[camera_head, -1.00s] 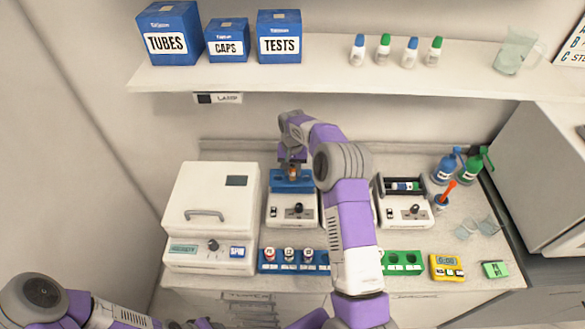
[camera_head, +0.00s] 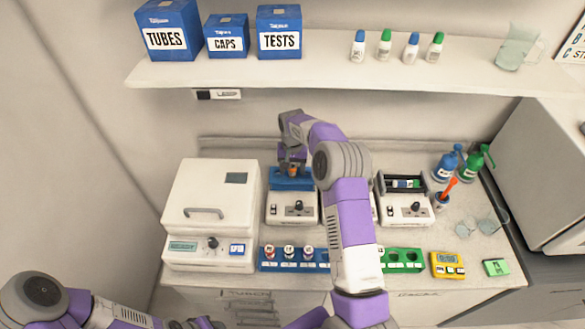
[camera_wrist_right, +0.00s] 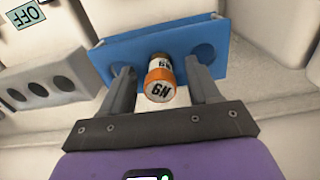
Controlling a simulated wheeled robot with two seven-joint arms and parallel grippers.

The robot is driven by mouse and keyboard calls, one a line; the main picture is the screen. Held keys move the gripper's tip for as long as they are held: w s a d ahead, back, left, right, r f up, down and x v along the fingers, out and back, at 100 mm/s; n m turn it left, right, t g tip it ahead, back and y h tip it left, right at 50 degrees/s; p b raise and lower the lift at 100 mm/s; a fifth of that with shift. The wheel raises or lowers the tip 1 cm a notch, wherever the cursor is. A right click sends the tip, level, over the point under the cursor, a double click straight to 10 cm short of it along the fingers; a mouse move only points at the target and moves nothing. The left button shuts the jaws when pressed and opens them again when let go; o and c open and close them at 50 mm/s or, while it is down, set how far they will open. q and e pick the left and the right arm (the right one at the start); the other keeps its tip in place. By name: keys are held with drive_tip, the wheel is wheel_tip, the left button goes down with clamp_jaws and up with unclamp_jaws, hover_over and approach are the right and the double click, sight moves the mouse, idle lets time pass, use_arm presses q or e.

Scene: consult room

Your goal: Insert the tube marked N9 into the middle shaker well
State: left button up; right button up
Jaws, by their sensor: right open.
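The N9 tube (camera_wrist_right: 160,78) has an orange cap marked N9 and a white label. It stands in the middle of the blue shaker block (camera_wrist_right: 120,57), hiding the middle well; the outer wells show as empty dark holes on either side. How deep it sits cannot be told. My right gripper (camera_wrist_right: 164,85) is open, its two fingers on either side of the tube, with a gap visible at each side. In the head view the right gripper (camera_head: 291,164) is over the blue block (camera_head: 291,184) at the back of the left shaker. My left gripper is not in view.
The white centrifuge (camera_head: 208,210) stands left of the shaker. A blue rack (camera_head: 265,266) with several capped tubes and a green rack (camera_head: 403,268) lie in front. Another device (camera_head: 403,212) stands right. The shelf (camera_head: 340,72) overhangs behind.

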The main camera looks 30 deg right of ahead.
wheel_tip(320, 180, up, 8)
drive_tip(key=shift+f, duration=0.2)
idle(0.7)
